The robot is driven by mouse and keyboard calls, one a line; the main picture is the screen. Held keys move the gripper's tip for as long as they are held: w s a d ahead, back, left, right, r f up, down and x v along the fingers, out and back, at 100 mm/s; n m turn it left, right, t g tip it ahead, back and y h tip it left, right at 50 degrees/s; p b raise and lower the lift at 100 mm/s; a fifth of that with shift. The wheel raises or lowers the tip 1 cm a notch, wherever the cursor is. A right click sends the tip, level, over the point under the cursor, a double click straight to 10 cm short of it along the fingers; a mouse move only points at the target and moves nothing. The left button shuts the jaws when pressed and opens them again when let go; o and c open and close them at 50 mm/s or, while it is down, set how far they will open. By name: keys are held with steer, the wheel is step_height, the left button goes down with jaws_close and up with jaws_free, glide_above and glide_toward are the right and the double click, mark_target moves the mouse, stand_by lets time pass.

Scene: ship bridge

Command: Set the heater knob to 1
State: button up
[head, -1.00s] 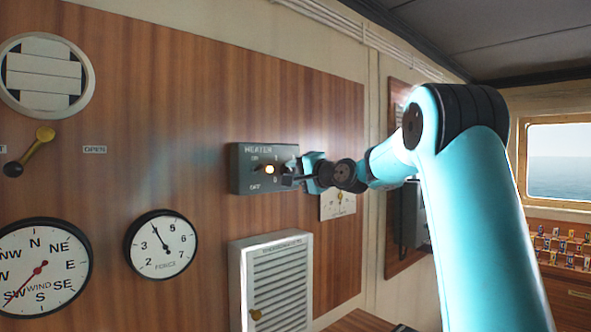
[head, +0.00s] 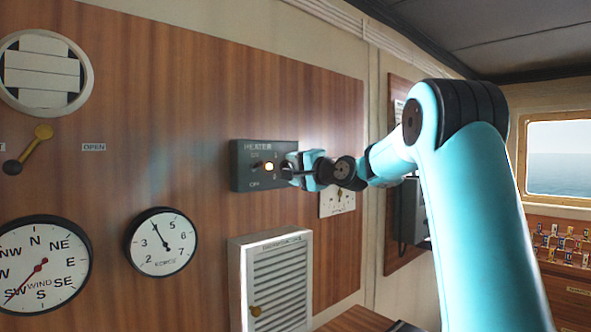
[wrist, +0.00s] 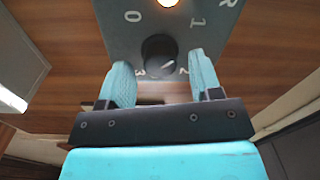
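In the wrist view, the round black heater knob (wrist: 158,52) sits among the marks 0, 1, 2 and 3. Its light pointer line slants toward the lower right, near the 2. My gripper (wrist: 159,59) is open, with one teal finger on each side of the knob and gaps visible between. In the head view, my gripper (head: 290,170) is at the panel's right side and hides the knob.
A white socket plate (head: 338,203) is just below and right of my gripper. A white louvred cabinet (head: 236,275) stands out below the panel. A round gauge (head: 162,242) is at lower left.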

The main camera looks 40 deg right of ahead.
steer(key=s+b, duration=0.7)
steer(key=s, duration=1)
steer(key=shift+s+d+f, duration=0.2)
steer(key=shift+d+f, duration=0.05)
steer(key=shift+d, duration=0.05)
steer(key=a+f+n+g+y, duration=0.3)
steer(key=a+f+n+g, duration=0.35)
steer(key=a, duration=0.65)
steer(key=a+f+n+g+y, duration=0.3)
steer(key=a+f+n, duration=0.1)
steer(key=a+f, duration=0.75)
steer(key=s+a+f+n+g+h, duration=0.1)
steer(key=s+a+f+n+g, duration=0.3)
steer(key=s, duration=0.5)
steer(key=s+a+f+n+g+h, duration=0.1)
steer(key=s+a+f+n+g, duration=0.4)
steer(key=s+a+f+n, duration=0.2)
steer(key=s+a, duration=0.1)
steer(key=s, duration=0.1)
steer(key=shift+s+a+f, duration=0.3)
steer(key=shift+s, duration=0.1)
steer(key=shift+n, duration=0.25)
